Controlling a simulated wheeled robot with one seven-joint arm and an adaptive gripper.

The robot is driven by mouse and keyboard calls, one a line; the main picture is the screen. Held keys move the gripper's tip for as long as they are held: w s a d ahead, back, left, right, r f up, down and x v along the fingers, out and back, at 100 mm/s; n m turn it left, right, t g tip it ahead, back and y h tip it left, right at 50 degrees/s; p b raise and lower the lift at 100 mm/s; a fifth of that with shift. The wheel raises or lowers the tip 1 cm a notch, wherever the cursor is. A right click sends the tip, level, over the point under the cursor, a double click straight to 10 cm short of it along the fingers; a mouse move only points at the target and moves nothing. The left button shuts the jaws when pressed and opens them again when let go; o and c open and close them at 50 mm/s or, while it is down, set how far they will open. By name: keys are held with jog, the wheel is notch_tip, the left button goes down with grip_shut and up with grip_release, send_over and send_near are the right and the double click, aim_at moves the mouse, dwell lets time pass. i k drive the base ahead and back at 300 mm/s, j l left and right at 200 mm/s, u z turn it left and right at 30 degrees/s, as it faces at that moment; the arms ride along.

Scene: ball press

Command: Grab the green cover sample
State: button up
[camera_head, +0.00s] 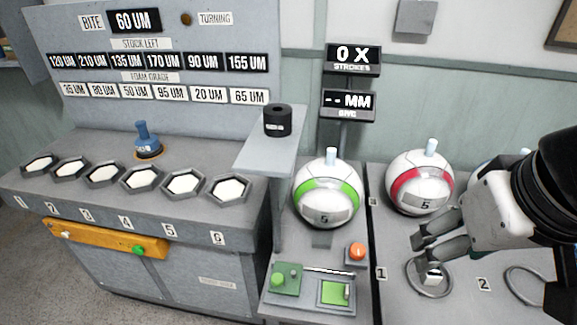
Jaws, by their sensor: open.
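Two green flat pieces lie on the low bench below the green-banded ball. One green square (285,279) sits at the left with small pegs or knobs on it. Another green square (333,293) sits in a grey frame to its right. I cannot tell for sure which is the green cover sample. My gripper (420,252) comes in from the right. It is open and well to the right of both green pieces, in front of the red-banded ball and above or near a ring (411,280) on the bench. A small pale block (433,275) shows by the fingertips.
A white ball with a green band (327,194) and one with a red band (416,183) stand behind. An orange button (357,251) sits right of the green pieces. A console (110,185) with several hexagonal wells fills the left. A black cylinder (277,120) stands on a grey shelf.

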aim_at(333, 293)
jog(key=u, duration=0.2)
jog(key=k+j, duration=0.1)
jog(key=j, duration=0.85)
jog(key=k+j, duration=0.15)
jog(key=j, duration=0.8)
jog(key=k+j, duration=0.15)
jog(key=j, duration=0.3)
jog(key=z, duration=0.05)
